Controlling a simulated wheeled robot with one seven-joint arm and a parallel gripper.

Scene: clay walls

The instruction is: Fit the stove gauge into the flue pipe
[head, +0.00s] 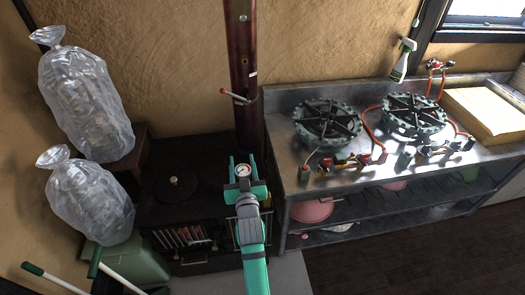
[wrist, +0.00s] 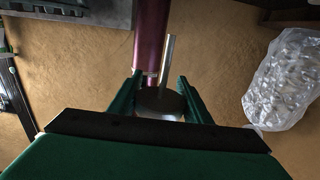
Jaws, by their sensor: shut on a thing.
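The stove gauge, a small round dial with a white face (head: 243,170), is held between the green fingers of my gripper (head: 243,168). In the wrist view the gauge's dark disc (wrist: 160,101) sits between the fingertips of my gripper (wrist: 160,95), and its pale metal stem (wrist: 168,58) points away from me. The flue pipe (head: 242,55) is a dark red-brown upright tube behind the stove; it also shows in the wrist view (wrist: 150,40). In the head view the gauge is below the pipe's lever. The stem overlaps the pipe's edge in the wrist view; contact cannot be told.
A red-tipped lever (head: 236,96) sticks out from the pipe. The black stove (head: 160,210) stands below, left of my arm. A steel counter (head: 285,130) with two burners is at right. Clear plastic bags (head: 85,105) stand at left. The clay wall is behind.

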